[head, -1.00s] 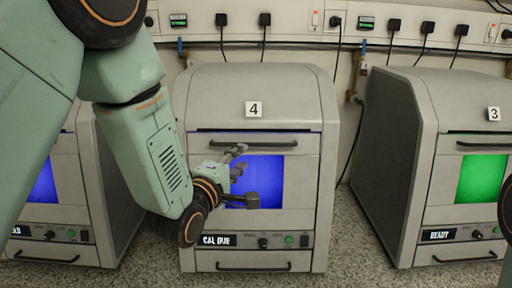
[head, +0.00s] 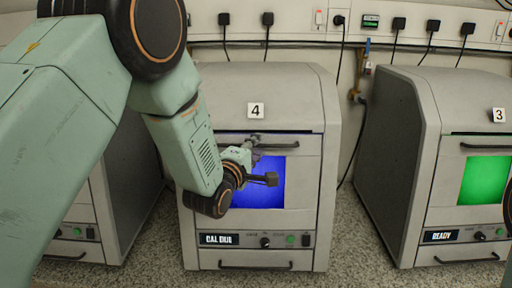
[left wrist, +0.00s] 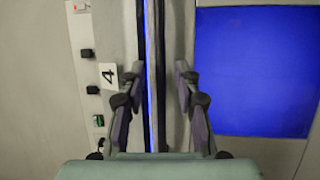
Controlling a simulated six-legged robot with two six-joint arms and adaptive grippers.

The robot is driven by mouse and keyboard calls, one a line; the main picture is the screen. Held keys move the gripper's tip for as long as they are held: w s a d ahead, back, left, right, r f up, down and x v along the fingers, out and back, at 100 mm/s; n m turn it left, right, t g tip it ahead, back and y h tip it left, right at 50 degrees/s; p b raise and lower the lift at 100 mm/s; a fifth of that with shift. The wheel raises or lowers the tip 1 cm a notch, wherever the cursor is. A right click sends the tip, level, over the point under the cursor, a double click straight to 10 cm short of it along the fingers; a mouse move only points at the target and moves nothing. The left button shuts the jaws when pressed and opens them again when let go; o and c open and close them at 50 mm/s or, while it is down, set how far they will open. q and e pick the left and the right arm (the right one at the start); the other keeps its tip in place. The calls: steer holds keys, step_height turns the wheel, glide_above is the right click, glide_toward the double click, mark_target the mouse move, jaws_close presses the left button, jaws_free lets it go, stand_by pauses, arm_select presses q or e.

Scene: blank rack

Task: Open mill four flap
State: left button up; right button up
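Mill four (head: 310,105) is a grey cabinet with a "4" label and a "CAL DUE" display. Its front flap (head: 300,200) has a blue window (head: 272,195) and a dark bar handle (head: 285,146) along its top. The flap looks shut or nearly shut. My left gripper (head: 262,160) is open in front of the flap's upper left, one finger near the handle and one over the window. In the left wrist view my left gripper (left wrist: 157,80) has its fingers apart, either side of a dark strip with a thin blue line. I cannot tell whether they touch the handle.
Mill three (head: 405,120), with a green window and "READY" display, stands to the right. Another mill (head: 125,170) stands to the left, partly behind my left arm. A wall rail with plugs (head: 285,22) runs behind. Speckled bench (head: 345,235) shows between the mills.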

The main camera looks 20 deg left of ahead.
arm_select(q)
steer(key=shift+a, duration=0.25)
steer(key=shift+c, duration=1.2)
steer(key=shift+d, duration=0.1)
jaws_close()
steer(key=shift+f, duration=0.1)
